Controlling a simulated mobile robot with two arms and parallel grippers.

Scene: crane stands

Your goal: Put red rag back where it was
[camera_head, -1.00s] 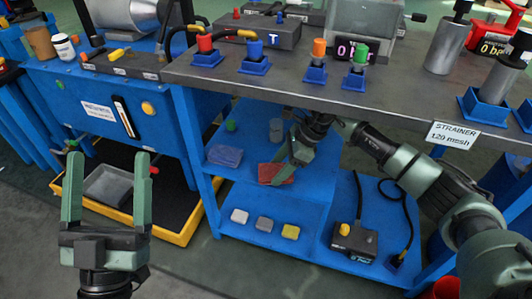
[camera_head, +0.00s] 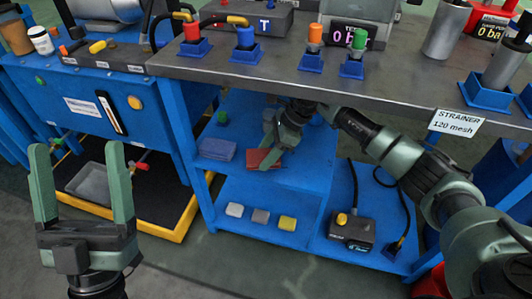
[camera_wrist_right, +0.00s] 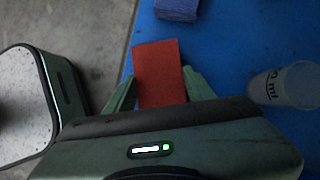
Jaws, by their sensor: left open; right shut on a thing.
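The red rag (camera_head: 258,160) is a flat red rectangle at the upper lower-shelf level under the bench, right of a folded blue rag (camera_head: 217,150). My right gripper (camera_head: 275,150) reaches under the bench top and is shut on the red rag. In the right wrist view the red rag (camera_wrist_right: 159,72) sticks out between the two green fingers, over the blue shelf. I cannot tell whether it touches the shelf. My left gripper (camera_head: 80,150) is open and empty, fingers up, in front of the left cabinet.
A clear measuring beaker (camera_wrist_right: 286,84) stands close to the right finger. A green item (camera_head: 222,118) is behind the blue rag. The bench top (camera_head: 390,88) overhangs.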

